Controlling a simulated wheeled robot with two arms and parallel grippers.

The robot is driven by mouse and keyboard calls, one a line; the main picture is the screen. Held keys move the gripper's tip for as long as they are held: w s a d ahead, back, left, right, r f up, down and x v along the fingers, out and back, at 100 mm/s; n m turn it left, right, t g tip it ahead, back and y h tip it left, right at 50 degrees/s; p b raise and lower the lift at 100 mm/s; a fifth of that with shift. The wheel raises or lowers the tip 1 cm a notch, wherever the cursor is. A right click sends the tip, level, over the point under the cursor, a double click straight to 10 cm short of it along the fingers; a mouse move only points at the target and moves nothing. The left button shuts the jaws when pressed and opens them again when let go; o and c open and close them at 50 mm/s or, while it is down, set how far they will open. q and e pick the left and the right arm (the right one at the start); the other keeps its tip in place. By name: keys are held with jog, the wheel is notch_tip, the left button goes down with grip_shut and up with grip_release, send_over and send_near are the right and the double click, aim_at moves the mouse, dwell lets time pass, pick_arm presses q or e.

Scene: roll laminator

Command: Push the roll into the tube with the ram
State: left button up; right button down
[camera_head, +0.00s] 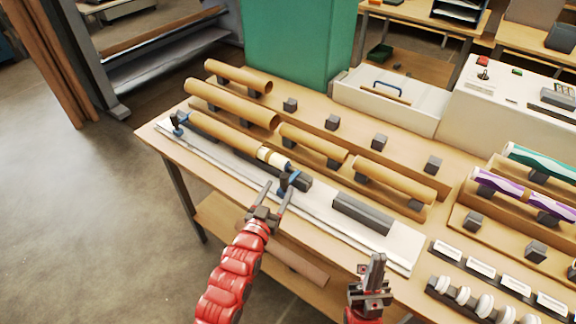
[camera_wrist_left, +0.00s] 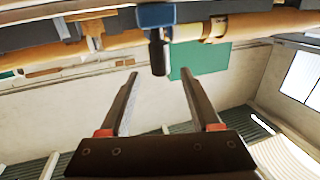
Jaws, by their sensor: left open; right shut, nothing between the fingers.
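A brown cardboard tube (camera_head: 225,133) lies along the white fixture (camera_head: 325,222) on the bench. A cream roll (camera_head: 269,156) sits at the tube's right-hand end; part of it shows outside, and how far it reaches in is hidden. The ram's blue block (camera_head: 290,177) with a dark handle stands just right of the roll. In the left wrist view, the dark handle (camera_wrist_left: 157,55) hangs under the blue block, ahead of the fingertips. My left gripper (camera_head: 279,186) is open, its fingers pointing at the handle; contact is not clear. My right gripper (camera_head: 377,260) is shut and empty, near the front edge.
Several brown tubes (camera_head: 232,103) rest on supports behind the fixture. A dark grey block (camera_head: 362,213) lies on the fixture's right part. A blue clamp (camera_head: 179,122) stands at the fixture's left end.

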aim_at(286, 174)
pick_arm(q)
jog(key=p+x, duration=0.2)
jog(key=x, duration=0.6)
jog(key=shift+w+d+r, duration=0.1)
jog(key=shift+w, duration=0.05)
grip_shut()
